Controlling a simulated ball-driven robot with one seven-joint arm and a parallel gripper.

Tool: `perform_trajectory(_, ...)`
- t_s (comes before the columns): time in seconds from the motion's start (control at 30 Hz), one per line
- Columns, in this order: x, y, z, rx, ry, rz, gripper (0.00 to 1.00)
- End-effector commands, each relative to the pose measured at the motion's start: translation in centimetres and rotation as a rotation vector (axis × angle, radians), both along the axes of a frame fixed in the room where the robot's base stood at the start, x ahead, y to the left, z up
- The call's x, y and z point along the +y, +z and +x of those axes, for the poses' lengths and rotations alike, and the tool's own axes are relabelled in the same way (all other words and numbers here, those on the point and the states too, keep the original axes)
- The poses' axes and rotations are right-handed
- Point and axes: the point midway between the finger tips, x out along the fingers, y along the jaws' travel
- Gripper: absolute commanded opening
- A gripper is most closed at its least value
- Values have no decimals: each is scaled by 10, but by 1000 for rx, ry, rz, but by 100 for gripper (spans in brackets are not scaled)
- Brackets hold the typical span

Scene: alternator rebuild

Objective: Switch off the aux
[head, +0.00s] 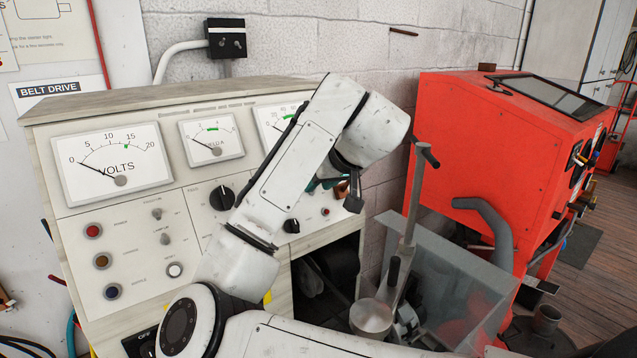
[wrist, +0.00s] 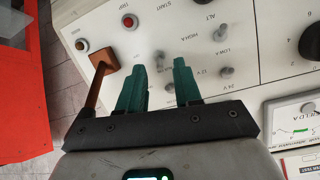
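My gripper (wrist: 160,70) has two green fingers that stand apart, with nothing clamped between them. Its fingertips point at the pale control panel (wrist: 200,30). A small metal toggle switch (wrist: 160,56) shows in the gap between the fingertips; I cannot tell whether they touch it. I cannot read an aux label in either view. In the head view, my gripper (head: 322,184) is at the right part of the test bench (head: 85,200), mostly hidden behind my arm.
Beside my gripper are a brown handle (wrist: 103,62), a red button (wrist: 130,20) and more toggles (wrist: 226,72). A red cabinet (head: 475,150) stands right of the bench. A clear guard (head: 440,275) and a metal post (head: 412,205) stand before it.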

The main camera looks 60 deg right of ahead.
Motion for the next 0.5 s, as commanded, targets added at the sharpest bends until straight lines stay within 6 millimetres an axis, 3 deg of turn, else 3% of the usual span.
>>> perform_trajectory(0.43, -4, -8, 7, 0, -1, 1, 34)
perform_trajectory(0.5, -4, -8, 7, 0, -1, 1, 28)
